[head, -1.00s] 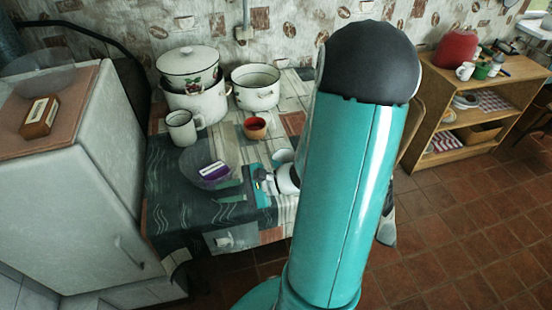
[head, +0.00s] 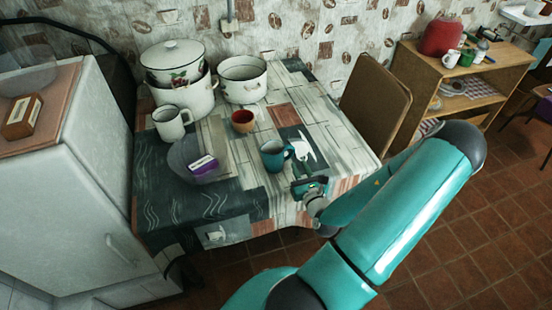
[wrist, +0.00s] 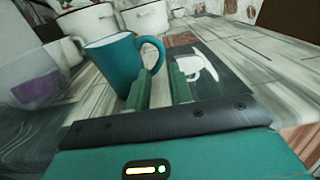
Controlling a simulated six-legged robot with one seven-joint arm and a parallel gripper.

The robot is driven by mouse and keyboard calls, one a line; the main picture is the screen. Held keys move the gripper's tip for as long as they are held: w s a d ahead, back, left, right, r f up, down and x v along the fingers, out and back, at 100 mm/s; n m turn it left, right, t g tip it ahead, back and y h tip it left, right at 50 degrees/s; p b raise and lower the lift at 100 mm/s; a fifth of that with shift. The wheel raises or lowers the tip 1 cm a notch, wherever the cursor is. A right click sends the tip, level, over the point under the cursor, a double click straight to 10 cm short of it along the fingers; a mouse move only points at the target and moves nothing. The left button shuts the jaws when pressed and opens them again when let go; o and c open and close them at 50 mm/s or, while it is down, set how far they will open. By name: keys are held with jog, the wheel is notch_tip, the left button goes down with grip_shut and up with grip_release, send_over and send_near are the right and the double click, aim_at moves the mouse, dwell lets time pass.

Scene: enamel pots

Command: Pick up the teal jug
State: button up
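The teal jug (head: 272,157) stands upright on the table with its handle to the right. It also shows large in the wrist view (wrist: 110,72), left of centre, its handle loop beyond my left finger. My gripper (head: 304,176) is low over the table at the jug's right front. In the wrist view my gripper (wrist: 160,80) has its two green fingers apart with nothing held between them. The left finger overlaps the jug's lower right side in that picture; I cannot tell whether they touch.
A red-brown cup (head: 243,121), a clear bowl (head: 180,158) with a purple box (head: 203,164), a white mug (head: 169,124) and enamel pots (head: 243,82) stand left of and behind the jug. A chair (head: 375,98) is at the table's right.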

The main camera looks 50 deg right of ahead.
jog(key=x, duration=1)
jog(key=shift+d+r, duration=0.1)
jog(key=shift+c, duration=0.2)
grip_shut()
